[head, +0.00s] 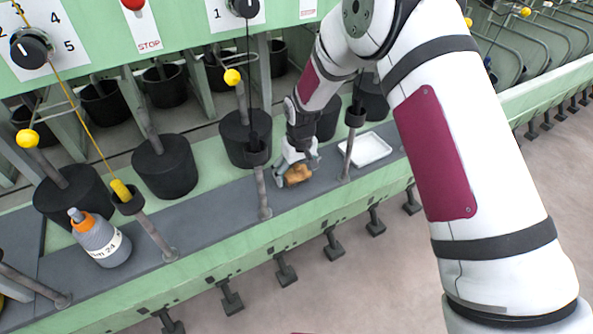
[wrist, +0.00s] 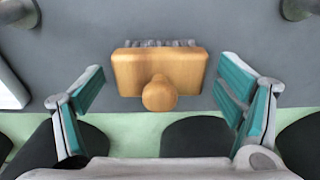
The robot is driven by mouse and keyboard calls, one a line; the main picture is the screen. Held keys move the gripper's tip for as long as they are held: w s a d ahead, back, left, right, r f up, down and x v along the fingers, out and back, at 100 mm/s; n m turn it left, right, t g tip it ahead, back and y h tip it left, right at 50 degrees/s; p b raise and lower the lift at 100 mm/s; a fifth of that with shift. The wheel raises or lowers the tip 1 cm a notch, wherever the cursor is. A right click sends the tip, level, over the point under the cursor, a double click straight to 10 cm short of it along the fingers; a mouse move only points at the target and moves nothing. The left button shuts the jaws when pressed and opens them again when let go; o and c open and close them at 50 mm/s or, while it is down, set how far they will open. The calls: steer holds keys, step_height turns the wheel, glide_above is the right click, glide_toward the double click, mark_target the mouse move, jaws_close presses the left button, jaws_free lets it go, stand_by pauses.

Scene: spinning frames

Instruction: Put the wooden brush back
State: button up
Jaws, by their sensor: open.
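The wooden brush (wrist: 160,72) lies on the grey ledge, its round knob towards the wrist camera and a row of bristles showing along its far edge. In the head view the brush (head: 298,175) is a small brown block beneath my gripper (head: 294,168). In the wrist view my gripper (wrist: 165,95) is open, with one teal-padded finger on each side of the brush and a gap between each finger and the wood. A white tray (head: 366,150) stands on the ledge to the right of the brush; its edge also shows at the left of the wrist view (wrist: 10,88).
Upright posts (head: 263,185) and (head: 349,140) rise from the ledge on both sides of my gripper. Black cylinders (head: 245,138) stand behind it. A grey bottle with an orange collar (head: 100,240) stands on the ledge at the left.

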mark_target(299, 176)
step_height(299, 176, up, 12)
steer(key=s, duration=0.1)
steer(key=shift+s+d+p, duration=0.15)
steer(key=shift+d+p, duration=0.25)
steer(key=shift+r, duration=0.1)
stand_by(0.4)
